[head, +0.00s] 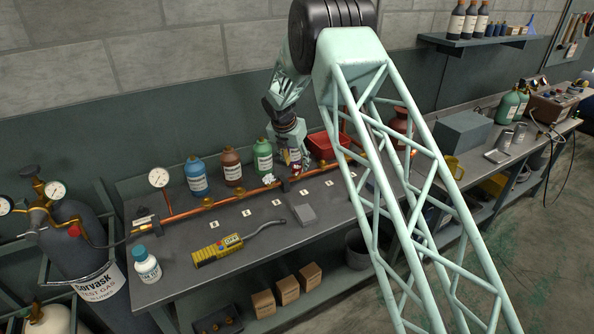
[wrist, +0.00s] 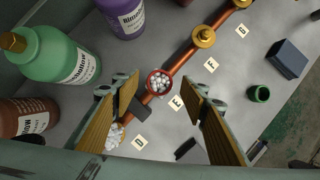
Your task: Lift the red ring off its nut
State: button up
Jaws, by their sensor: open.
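The red ring (wrist: 147,81) sits around a fitting on the copper pipe (wrist: 185,58), by the card marked E. White or grey lumps fill its middle, so the nut is hidden. My gripper (wrist: 155,90) is open and empty, with one finger on each side of the ring in the wrist view. The fingers look apart from it; I cannot tell how high above it they are. In the head view my gripper (head: 291,160) is over the pipe near the back of the bench, and the ring is not clear there.
A green bottle (wrist: 57,52), a brown bottle (wrist: 22,118) and a purple bottle (wrist: 125,15) stand behind the pipe. A brass fitting (wrist: 204,37) is farther along it. White lumps (wrist: 116,137) lie near card D. A green ring (wrist: 260,93) rests on the bench (head: 230,221).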

jog(key=shift+x, duration=1.1)
jog(key=shift+c, duration=0.3)
jog(key=c, duration=0.7)
